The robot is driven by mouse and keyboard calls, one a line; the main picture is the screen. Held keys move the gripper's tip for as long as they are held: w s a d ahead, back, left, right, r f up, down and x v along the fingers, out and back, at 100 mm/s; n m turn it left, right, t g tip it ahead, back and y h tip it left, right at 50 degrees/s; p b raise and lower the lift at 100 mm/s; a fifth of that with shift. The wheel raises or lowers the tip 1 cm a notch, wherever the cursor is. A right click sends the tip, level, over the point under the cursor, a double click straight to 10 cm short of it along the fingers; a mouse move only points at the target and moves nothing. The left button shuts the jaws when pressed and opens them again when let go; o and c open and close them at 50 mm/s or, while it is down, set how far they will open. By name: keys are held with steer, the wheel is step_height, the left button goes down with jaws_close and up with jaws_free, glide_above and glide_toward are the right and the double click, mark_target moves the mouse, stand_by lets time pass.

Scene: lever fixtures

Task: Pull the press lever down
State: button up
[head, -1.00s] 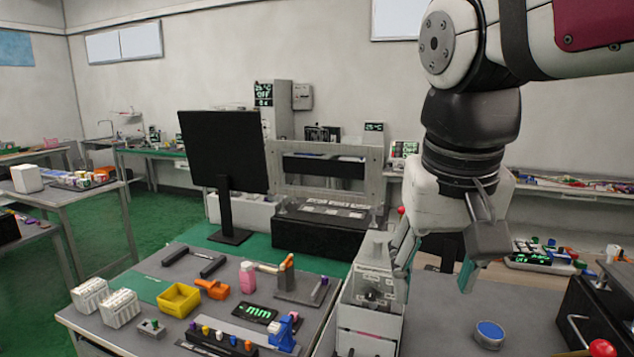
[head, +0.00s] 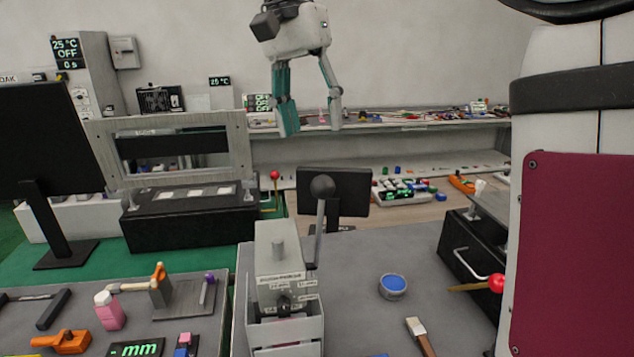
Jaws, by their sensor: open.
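The press (head: 279,262) is a grey box-shaped fixture standing at the left edge of the grey table. Its lever (head: 319,229) rises on the right side, nearly upright, with a dark round knob (head: 322,186) on top. My gripper (head: 312,132) is above the lever in the head view, with its fingers pointing down. The fingers are apart and nothing is between them. The gap between the fingertips and the knob is clear to see, but the depth between them is hard to judge.
A small dark monitor (head: 334,192) stands behind the lever. A blue-topped round tin (head: 393,286) and a brush (head: 420,336) lie to the right. A black box with a red-knobbed handle (head: 496,283) is at the right. The left bench (head: 150,335) holds several small items.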

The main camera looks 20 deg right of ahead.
mark_target(323, 187)
steer(key=f, duration=0.3)
steer(key=s+d+f, duration=0.1)
steer(key=f, duration=0.3)
steer(key=f+p, duration=0.1)
steer(key=f, duration=0.3)
steer(key=shift+s+d+f, duration=0.1)
steer(key=shift+s+d, duration=0.05)
steer(key=shift+s, duration=0.2)
jaws_close()
